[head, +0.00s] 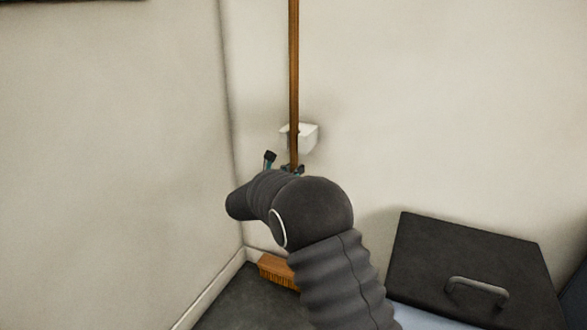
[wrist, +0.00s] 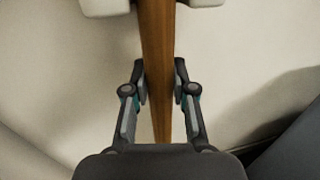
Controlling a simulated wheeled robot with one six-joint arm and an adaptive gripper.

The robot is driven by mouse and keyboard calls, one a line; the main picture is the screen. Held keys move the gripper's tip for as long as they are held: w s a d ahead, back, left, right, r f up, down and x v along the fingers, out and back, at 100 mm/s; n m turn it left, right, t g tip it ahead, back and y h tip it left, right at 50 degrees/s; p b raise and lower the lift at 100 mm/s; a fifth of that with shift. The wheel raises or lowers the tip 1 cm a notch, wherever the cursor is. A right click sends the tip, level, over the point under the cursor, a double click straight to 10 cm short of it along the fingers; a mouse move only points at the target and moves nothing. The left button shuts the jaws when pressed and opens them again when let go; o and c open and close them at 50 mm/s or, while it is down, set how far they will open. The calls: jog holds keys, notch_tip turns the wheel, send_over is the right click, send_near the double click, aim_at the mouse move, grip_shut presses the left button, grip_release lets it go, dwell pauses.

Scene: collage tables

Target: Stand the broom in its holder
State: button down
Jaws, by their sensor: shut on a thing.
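The broom's brown wooden handle (head: 294,60) stands upright near the wall corner. Its brush head (head: 277,270) shows low by the floor, partly hidden by my arm. The white holder (head: 309,136) is on the wall, and the handle crosses its left part. In the wrist view the handle (wrist: 157,45) runs between the two white prongs of the holder (wrist: 104,6); I cannot tell how deep it sits between them. My gripper (wrist: 160,84) is shut on the handle just below the holder. In the head view my arm hides most of the gripper and the lower handle.
A dark lidded box (head: 435,250) with a grey handle stands at the lower right, near my arm. The left wall (head: 110,150) and its pale skirting meet the back wall close to the broom. A patch of dark floor (head: 240,305) is bare in the corner.

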jog(key=shift+w+f+b, duration=0.2)
jog(key=shift+f+b, duration=0.25)
jog(key=shift+f, duration=2)
jog(key=c, duration=1)
grip_release()
jog(key=shift+f, duration=0.1)
jog(key=shift+o, duration=0.2)
